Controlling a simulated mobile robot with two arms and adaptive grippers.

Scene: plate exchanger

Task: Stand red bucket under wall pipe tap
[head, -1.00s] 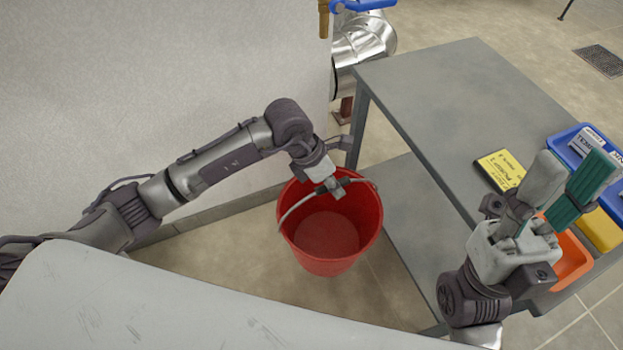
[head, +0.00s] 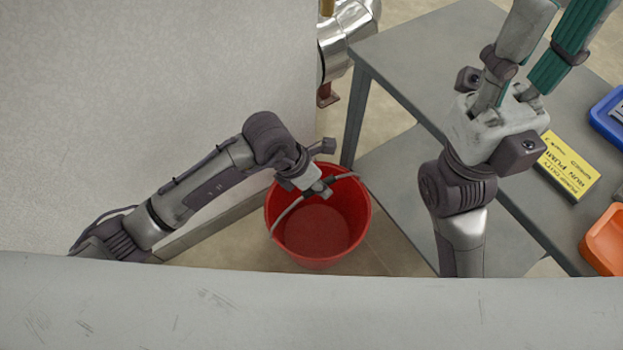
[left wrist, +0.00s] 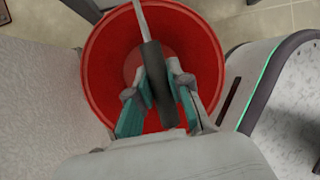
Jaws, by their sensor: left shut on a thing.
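The red bucket (head: 350,225) is upright beside the wall's base and the grey table, and it also shows in the left wrist view (left wrist: 98,75). Its wire handle stands up, with a dark grip (left wrist: 158,80) in the middle. My left gripper (head: 317,188) is above the bucket's mouth, shut on that handle grip, with one teal finger on each side. Whether the bucket's bottom touches the floor I cannot tell. A brass-coloured pipe end (head: 326,7), possibly the tap, is cut by the top edge. My right gripper (head: 560,25) is empty with fingers apart, above the table.
The grey table (head: 400,65) with a lower shelf stands right of the bucket. It carries a yellow sign (head: 567,165), an orange bin (head: 606,240) and a blue bin (head: 606,118). A shiny metal pipe (head: 345,35) stands behind the wall's edge (head: 305,90).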

